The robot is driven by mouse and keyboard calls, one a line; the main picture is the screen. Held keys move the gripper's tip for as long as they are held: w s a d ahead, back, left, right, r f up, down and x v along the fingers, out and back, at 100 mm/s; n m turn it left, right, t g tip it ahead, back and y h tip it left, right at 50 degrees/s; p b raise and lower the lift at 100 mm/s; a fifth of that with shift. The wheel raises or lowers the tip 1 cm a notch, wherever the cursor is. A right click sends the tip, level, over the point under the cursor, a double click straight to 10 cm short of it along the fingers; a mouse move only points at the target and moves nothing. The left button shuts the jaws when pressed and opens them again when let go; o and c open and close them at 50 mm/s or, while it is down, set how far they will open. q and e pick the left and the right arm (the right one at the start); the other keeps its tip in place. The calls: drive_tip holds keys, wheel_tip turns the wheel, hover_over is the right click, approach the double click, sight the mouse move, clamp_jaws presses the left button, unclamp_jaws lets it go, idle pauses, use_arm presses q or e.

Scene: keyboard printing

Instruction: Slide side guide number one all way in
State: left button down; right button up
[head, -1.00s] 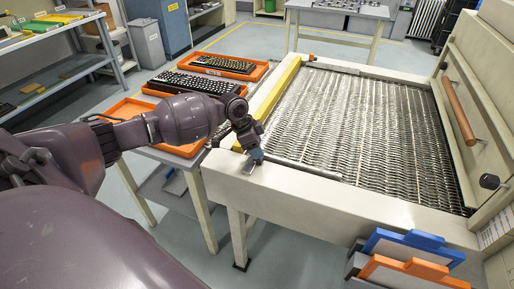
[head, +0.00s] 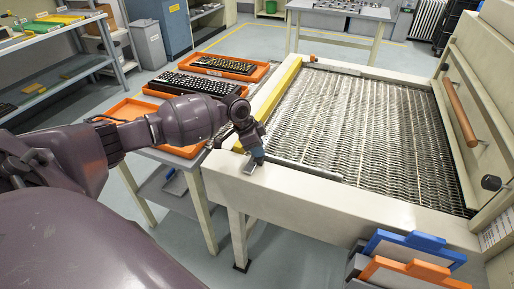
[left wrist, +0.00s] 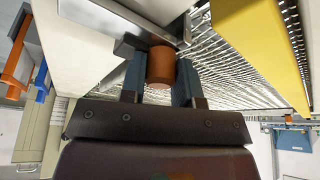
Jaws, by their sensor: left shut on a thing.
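The near side guide (head: 305,168) is a thin metal bar along the near edge of the machine's mesh belt (head: 350,115). My left gripper (head: 257,156) is at the left end of this bar, above the near left corner of the cream frame. In the left wrist view, its two blue-grey fingers are shut on an orange-brown cylindrical knob (left wrist: 160,65). A metal bar (left wrist: 150,42) runs just beyond the knob. In the head view the gripper hides the knob. My right gripper is not in view.
A yellow bar (head: 270,95) lines the belt's left side; it also shows in the left wrist view (left wrist: 262,45). Another guide with an orange knob (head: 312,57) is at the far edge. Keyboards in orange trays (head: 228,67) stand left. Blue and orange clipboards (head: 415,248) hang in front.

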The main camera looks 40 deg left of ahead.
use_arm(q)
drive_tip(key=w+b, duration=0.1)
drive_tip(key=w, duration=0.1)
drive_tip(key=w+a, duration=0.1)
drive_tip(key=w+b, duration=0.1)
drive_tip(key=w, duration=0.1)
drive_tip(key=shift+w+a+f+b, duration=0.25)
drive_tip(key=shift+w+f+b, duration=0.05)
drive_tip(key=shift+w, duration=0.05)
drive_tip(key=shift+w+r, duration=0.1)
drive_tip(key=shift+w, duration=0.25)
drive_tip(key=shift+w+a+r, duration=0.1)
drive_tip(key=shift+w+r, duration=0.1)
drive_tip(key=shift+w, duration=0.05)
drive_tip(key=c, duration=0.8)
unclamp_jaws()
drive_tip(key=shift+c, duration=0.2)
